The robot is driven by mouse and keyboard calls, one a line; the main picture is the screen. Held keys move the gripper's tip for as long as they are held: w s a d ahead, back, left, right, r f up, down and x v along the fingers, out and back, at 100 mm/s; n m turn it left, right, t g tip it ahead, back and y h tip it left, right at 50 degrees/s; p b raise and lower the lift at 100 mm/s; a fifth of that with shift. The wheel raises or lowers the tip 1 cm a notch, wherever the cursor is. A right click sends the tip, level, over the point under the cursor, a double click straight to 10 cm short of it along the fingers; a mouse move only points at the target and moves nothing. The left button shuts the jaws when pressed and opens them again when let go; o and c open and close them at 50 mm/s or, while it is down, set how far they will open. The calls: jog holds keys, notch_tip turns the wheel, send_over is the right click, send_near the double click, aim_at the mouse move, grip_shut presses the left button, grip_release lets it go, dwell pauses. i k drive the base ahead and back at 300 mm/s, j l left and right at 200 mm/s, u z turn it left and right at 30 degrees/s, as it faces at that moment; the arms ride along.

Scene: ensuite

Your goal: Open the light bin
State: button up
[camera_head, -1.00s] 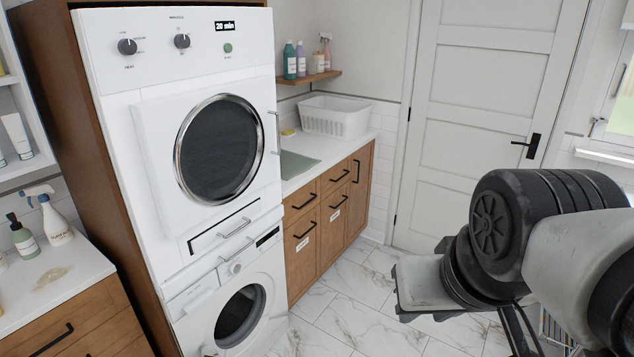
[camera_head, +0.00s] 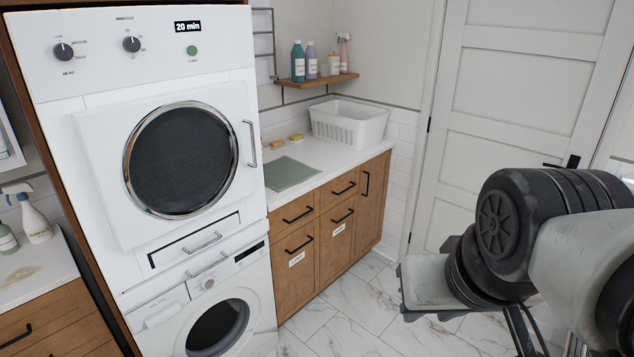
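Two wooden bin fronts with black handles and white labels show in the lower row of the cabinet. One labelled front (camera_head: 296,270) is on the left and the other (camera_head: 338,240) is to its right. Both look shut. The label text is too small to read, so I cannot tell which is the light bin. My arm fills the lower right, well to the right of the cabinet and apart from it. The fingers of my gripper do not show.
A stacked dryer (camera_head: 180,160) and washer (camera_head: 217,328) stand left of the cabinet. A white basket (camera_head: 348,124) and a green cloth (camera_head: 290,173) lie on the counter (camera_head: 330,160). A white door (camera_head: 520,100) stands behind my arm. The marble floor (camera_head: 365,305) before the cabinet is clear.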

aim_at(295, 258)
jog(key=i+l+u, duration=0.1)
jog(key=i, duration=0.35)
jog(key=i+l+u, duration=0.1)
jog(key=i+l, duration=0.2)
jog(key=i+l+u, duration=0.15)
jog(key=i, duration=0.35)
jog(key=i+l, duration=0.25)
jog(key=i, duration=0.25)
jog(key=i+l+u, duration=0.15)
jog(key=i, duration=0.4)
jog(key=i+l, duration=0.35)
jog(key=i, duration=0.15)
jog(key=j+u, duration=0.05)
